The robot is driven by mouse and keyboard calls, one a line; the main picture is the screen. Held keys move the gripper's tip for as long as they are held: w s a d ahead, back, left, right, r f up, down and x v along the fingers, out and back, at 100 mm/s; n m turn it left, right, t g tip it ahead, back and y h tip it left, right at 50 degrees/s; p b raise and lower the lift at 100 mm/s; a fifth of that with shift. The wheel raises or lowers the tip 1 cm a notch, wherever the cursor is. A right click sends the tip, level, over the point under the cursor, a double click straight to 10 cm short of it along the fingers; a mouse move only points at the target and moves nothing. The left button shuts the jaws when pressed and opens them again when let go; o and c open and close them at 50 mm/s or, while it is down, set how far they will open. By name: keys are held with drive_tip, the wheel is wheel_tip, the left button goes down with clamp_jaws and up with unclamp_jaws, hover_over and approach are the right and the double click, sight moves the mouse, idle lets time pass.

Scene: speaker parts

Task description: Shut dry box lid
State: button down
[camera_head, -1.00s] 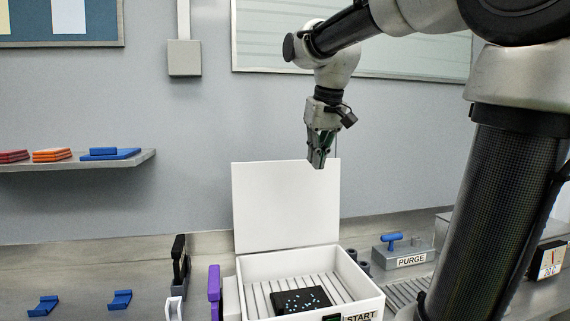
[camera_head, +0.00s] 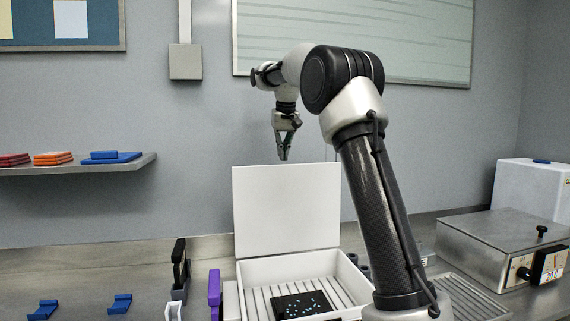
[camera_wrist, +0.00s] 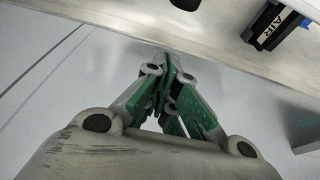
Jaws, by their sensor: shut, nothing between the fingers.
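The white dry box (camera_head: 349,275) stands on the bench with its lid (camera_head: 286,210) up, tilted open at the back edge. Inside on the ribbed floor lies a black piece with pale specks (camera_head: 301,305). My gripper (camera_head: 284,157) is shut and empty, pointing down just above the lid's top edge, seemingly at or behind it. In the wrist view my gripper (camera_wrist: 169,112) shows its green-padded fingers closed together. My arm hides the right part of the box front.
Purple and black holders (camera_head: 214,288) stand left of the box, with blue brackets (camera_head: 120,304) further left. A shelf (camera_head: 80,164) with coloured plates is on the left wall. A metal unit (camera_head: 485,245) with a gauge stands at the right.

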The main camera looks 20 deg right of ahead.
drive_tip(key=shift+s+a+f, duration=0.15)
drive_tip(key=shift+s+f, duration=0.6)
drive_tip(key=shift+f, duration=0.1)
drive_tip(key=shift+s+a+f, duration=0.1)
drive_tip(key=shift+s+f, duration=0.6)
drive_tip(key=shift+f, duration=0.15)
drive_tip(key=shift+s, duration=0.1)
